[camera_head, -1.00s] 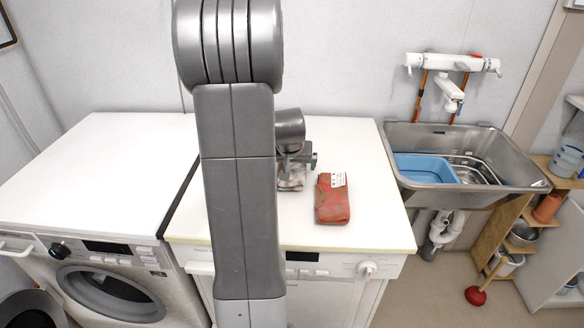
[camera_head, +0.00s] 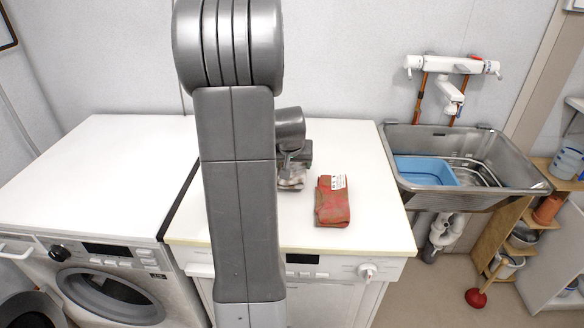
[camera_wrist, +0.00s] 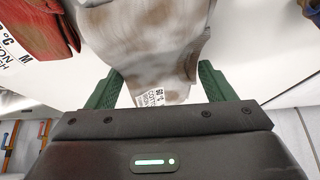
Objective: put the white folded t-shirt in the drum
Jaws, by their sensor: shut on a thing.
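The white folded t-shirt (camera_wrist: 155,40), stained brownish and with a printed label, is between the green fingers of my gripper (camera_wrist: 158,88) in the wrist view. My gripper is shut on it. In the head view the t-shirt (camera_head: 291,180) shows only partly beside my arm, with my gripper (camera_head: 296,160) over it above the right white worktop. I cannot tell whether it touches the top. The washing machine (camera_head: 150,255) stands at the lower left with its round front (camera_head: 112,296). The drum inside cannot be made out clearly.
A red folded cloth (camera_head: 332,205) lies on the right worktop (camera_head: 385,225), to the right of the t-shirt; it also shows in the wrist view (camera_wrist: 30,28). The left worktop (camera_head: 110,170) is clear where visible. A steel sink (camera_head: 520,178) holds a blue basin (camera_head: 428,168).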

